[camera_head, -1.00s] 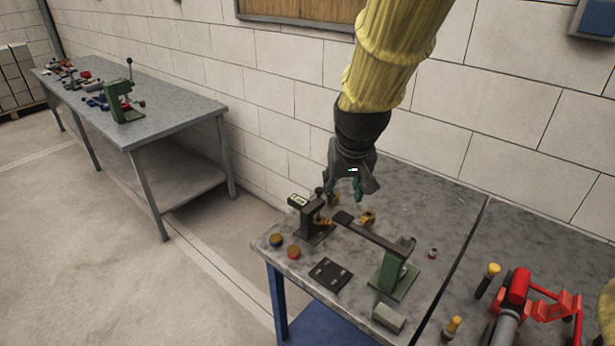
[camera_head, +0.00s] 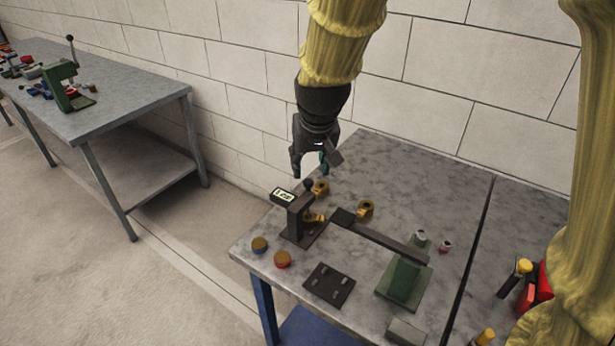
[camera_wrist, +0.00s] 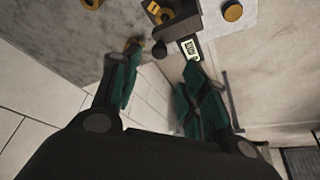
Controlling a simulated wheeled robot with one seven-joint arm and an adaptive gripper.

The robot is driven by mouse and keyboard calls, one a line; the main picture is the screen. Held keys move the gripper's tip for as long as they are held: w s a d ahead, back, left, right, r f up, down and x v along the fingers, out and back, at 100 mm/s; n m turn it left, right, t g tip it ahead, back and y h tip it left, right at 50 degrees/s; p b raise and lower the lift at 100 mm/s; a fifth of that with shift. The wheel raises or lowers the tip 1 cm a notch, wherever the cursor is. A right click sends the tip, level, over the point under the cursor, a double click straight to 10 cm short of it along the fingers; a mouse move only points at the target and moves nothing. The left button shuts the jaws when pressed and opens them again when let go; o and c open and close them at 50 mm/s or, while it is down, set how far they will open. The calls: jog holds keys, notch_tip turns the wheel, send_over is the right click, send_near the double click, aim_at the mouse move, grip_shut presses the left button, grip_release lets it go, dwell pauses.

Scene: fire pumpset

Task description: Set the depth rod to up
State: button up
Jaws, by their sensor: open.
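A dark gauge stand (camera_head: 296,218) with a small lit display (camera_head: 283,195) stands upright at the left part of the near bench. A round black knob (camera_head: 308,184), seemingly the top of the depth rod, shows beside the display; the rod below it is mostly hidden. In the wrist view the knob (camera_wrist: 159,49) and the display (camera_wrist: 190,48) appear around the space between the fingertips. My gripper (camera_head: 311,166) is open and empty, pointing down just above and behind the knob, with no contact visible. Its green-padded fingers are spread in the wrist view (camera_wrist: 163,68).
Brass pieces (camera_head: 365,208) lie right of the stand. A green stand with a long dark arm (camera_head: 385,240) reaches toward it. Round caps (camera_head: 282,259) and a dark plate (camera_head: 329,285) lie in front. The wall is behind; another bench (camera_head: 120,100) stands left.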

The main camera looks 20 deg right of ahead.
aim_at(309, 182)
jog(key=shift+p+x, duration=0.5)
jog(key=shift+x, duration=3.3)
jog(key=shift+s, duration=0.1)
jog(key=shift+c, duration=0.2)
grip_shut()
